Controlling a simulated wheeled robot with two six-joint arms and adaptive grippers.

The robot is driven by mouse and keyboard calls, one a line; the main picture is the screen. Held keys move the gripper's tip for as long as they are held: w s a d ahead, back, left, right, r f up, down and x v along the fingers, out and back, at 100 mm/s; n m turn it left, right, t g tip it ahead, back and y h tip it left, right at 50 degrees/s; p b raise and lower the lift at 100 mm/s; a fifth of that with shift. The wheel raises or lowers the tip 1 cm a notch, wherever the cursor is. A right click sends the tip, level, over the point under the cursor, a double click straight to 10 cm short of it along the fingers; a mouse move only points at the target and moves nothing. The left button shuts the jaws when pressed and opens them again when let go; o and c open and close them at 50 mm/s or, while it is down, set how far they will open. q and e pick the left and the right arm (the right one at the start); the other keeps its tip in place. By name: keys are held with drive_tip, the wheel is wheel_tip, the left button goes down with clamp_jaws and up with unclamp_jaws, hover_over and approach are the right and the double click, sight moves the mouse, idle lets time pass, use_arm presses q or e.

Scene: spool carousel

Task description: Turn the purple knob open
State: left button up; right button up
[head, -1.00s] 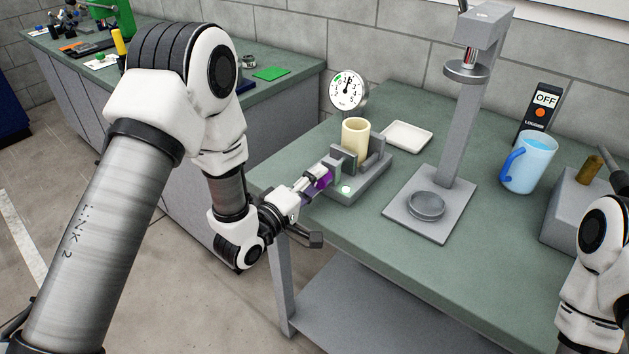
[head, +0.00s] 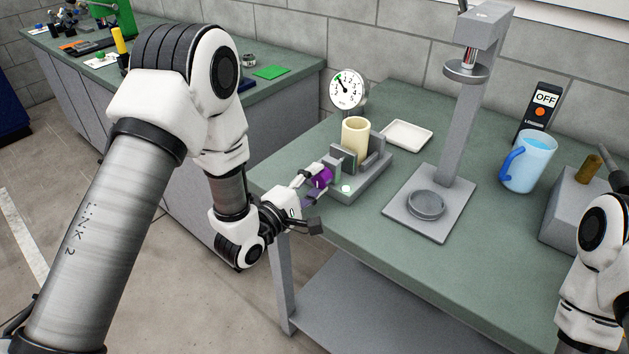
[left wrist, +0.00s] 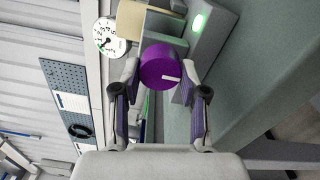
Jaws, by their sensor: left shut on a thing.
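The purple knob (head: 322,178) sits on the near left side of a grey clamp fixture (head: 368,183) on the green bench. My left gripper (head: 312,180) is shut on the knob, reaching in from the left. In the left wrist view the purple knob (left wrist: 160,67) shows between my two fingers (left wrist: 158,82), and its white mark points right. A cream cylinder (head: 355,136) stands upright in the fixture. The round gauge (head: 347,89) behind it has its needle toward the upper left, by the green band. My right gripper is out of view.
A green light (left wrist: 199,22) glows on the fixture. A white tray (head: 407,134) lies behind it. A grey press stand (head: 432,206), a blue mug (head: 529,161) and a logger reading OFF (head: 541,112) stand to the right. The bench front is clear.

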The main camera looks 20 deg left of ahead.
use_arm(q)
drive_tip(key=o, duration=1.1)
drive_tip(key=shift+o, duration=0.2)
drive_tip(key=v, duration=0.7)
drive_tip(key=shift+s+a, duration=0.15)
drive_tip(key=shift+s, duration=0.05)
